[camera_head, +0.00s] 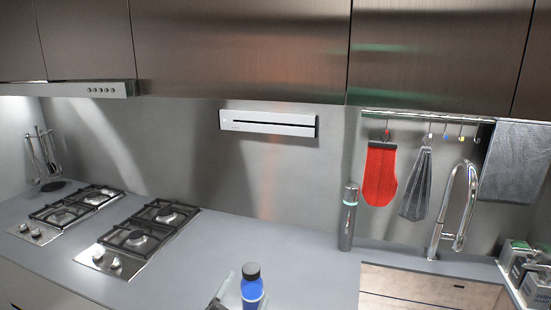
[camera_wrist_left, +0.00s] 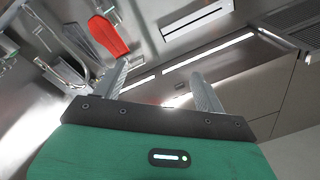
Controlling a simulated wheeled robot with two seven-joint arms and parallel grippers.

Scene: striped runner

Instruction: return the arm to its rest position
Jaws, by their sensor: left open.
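My left gripper (camera_head: 221,290) shows only in part at the bottom edge of the head view, as a light grey finger piece just left of a blue bottle. In the left wrist view my left gripper (camera_wrist_left: 158,72) has its two grey fingers spread apart with nothing between them. The wrist view looks up at the wall and upper cabinets at a tilt. The rest of the left arm is out of the head view. My right gripper shows in neither view.
The blue bottle (camera_head: 252,290) with a dark cap stands at the counter's front. Gas hobs (camera_head: 135,238) lie to the left. A grey cylinder (camera_head: 348,216) stands by the sink (camera_head: 425,288) and tap (camera_head: 455,205). A red mitt (camera_head: 380,175) hangs behind. The middle counter is clear.

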